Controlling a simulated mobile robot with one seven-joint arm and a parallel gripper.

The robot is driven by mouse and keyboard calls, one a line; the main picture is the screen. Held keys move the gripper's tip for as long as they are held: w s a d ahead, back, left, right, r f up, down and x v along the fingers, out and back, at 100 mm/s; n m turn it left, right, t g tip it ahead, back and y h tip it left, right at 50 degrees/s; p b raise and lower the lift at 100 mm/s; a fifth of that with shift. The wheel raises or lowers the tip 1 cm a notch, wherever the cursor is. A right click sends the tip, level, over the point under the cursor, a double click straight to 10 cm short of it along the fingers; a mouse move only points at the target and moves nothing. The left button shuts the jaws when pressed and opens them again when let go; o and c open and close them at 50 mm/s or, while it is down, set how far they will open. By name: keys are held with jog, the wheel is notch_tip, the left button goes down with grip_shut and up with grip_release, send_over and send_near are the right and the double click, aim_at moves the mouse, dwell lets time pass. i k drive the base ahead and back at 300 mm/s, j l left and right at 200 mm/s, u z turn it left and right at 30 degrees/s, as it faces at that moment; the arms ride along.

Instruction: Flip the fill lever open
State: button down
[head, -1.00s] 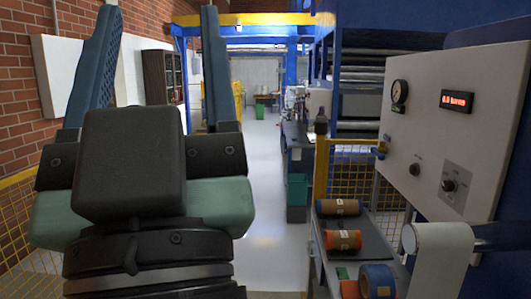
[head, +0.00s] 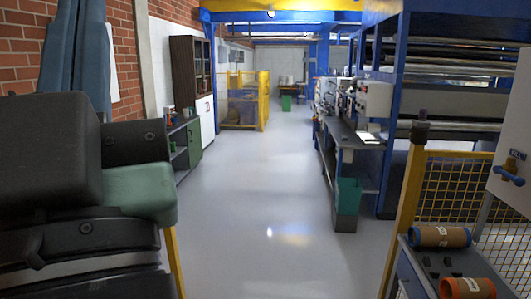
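The fill lever (head: 510,175) is a small blue handle on the pale control panel (head: 512,196) at the right edge. A small blue label (head: 517,154) sits just above it. The lever appears to lie roughly sideways, but it is small and its exact setting is hard to read.
Below the panel, an orange-brown roller (head: 440,237) and an orange roller (head: 467,288) lie on a bench. A yellow-framed mesh guard (head: 455,190) stands behind it. A teal bin (head: 347,197) is farther back. The grey floor (head: 265,210) in the middle is clear.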

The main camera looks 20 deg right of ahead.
aim_at(519, 181)
jog(key=i+l+z, duration=0.1)
jog(key=i+z, duration=0.25)
jog(key=i, duration=0.2)
jog(key=i+z, duration=0.35)
jog(key=i, duration=0.15)
jog(key=i+j+z, duration=0.35)
jog(key=i, duration=0.2)
jog(key=i+l+z, duration=0.5)
jog(key=i+z, duration=0.15)
jog(key=z, duration=0.15)
jog(key=i+l+z, duration=0.1)
jog(key=i+z, duration=0.65)
jog(key=i+l+z, duration=0.2)
jog(key=i+l, duration=0.15)
jog(key=l, duration=0.1)
